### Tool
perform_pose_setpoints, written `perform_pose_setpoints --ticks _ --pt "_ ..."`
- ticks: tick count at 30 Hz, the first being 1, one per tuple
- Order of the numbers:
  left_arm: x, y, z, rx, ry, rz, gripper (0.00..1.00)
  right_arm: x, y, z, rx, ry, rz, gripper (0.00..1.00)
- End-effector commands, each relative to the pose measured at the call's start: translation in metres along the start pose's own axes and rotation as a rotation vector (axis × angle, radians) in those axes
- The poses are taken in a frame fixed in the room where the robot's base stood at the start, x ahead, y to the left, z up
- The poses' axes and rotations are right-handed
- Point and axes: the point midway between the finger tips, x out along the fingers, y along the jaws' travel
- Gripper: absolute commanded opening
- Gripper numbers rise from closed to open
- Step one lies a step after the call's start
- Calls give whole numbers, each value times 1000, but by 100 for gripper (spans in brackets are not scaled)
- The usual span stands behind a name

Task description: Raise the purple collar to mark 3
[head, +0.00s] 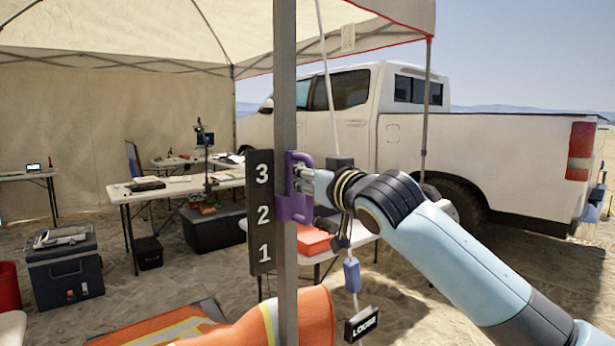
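The purple collar (288,207) sits around the upright grey post (285,100), with its handle on the right side. A dark board (261,235) beside the post carries the white numerals 3, 2 and 1 from top to bottom. The handle partly hides behind the fingers. My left gripper is not in view.
A cord holds a blue block (352,275) and a black tag reading "LOWER" (362,324) right of the post. A table with an orange-red case (313,239) stands behind. Orange fabric with reflective stripes (180,330) lies low in front. A white pickup (500,150) is farther back.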

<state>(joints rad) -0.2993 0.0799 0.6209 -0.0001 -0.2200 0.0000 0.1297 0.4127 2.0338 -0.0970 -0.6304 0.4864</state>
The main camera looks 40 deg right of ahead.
Motion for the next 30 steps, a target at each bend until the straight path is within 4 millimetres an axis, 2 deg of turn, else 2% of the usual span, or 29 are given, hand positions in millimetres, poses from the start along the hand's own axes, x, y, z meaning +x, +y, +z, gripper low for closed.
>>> perform_pose_setpoints --ticks 12,15,23,30 --pt "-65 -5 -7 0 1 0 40 -1 -1 -76 0 8 -3 0" --pt "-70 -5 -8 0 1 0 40 -1 -1 -82 0 8 -3 0" --pt "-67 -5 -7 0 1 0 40 -1 -1 -80 -1 11 -3 0" --pt "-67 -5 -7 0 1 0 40 -1 -1 -80 0 10 -3 29"
